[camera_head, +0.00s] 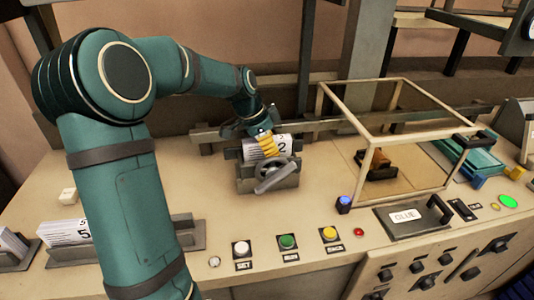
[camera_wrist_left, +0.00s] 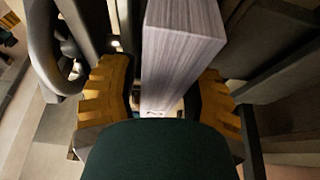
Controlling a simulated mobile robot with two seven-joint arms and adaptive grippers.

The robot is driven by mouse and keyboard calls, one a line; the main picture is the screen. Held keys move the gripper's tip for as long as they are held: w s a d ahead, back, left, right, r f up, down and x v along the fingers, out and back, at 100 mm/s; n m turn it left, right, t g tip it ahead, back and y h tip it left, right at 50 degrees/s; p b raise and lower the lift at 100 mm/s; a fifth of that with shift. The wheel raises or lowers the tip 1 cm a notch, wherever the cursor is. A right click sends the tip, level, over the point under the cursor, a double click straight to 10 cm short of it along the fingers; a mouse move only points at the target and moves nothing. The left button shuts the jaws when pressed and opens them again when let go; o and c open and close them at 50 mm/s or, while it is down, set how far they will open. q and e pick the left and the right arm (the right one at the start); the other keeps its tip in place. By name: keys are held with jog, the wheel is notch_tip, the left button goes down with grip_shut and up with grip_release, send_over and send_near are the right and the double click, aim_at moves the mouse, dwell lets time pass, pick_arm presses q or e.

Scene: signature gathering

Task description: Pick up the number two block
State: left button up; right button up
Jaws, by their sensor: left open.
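The number two block (camera_head: 284,147) is a white stack of pages with a dark 2 on its side. It sits upright in a grey metal press-like holder (camera_head: 262,184) with a handwheel on its front. My left gripper (camera_head: 267,145) reaches down to the block from above, its yellow fingers at the block. In the left wrist view the block (camera_wrist_left: 182,45) stands between the two open yellow fingers, one on each side. I cannot tell whether a finger touches it. My right gripper is not in view.
A clear framed case (camera_head: 378,140) stands to the right, with a glue pad (camera_head: 405,216) in front. Coloured buttons (camera_head: 287,242) line the front edge. Another block marked 5 (camera_head: 66,232) lies in a rack at left. A rail runs behind the holder.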

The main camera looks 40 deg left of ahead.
pick_arm(q)
jog(key=shift+f+b, duration=0.2)
jog(key=shift+b, duration=0.1)
dwell(0.4)
grip_shut()
dwell(0.3)
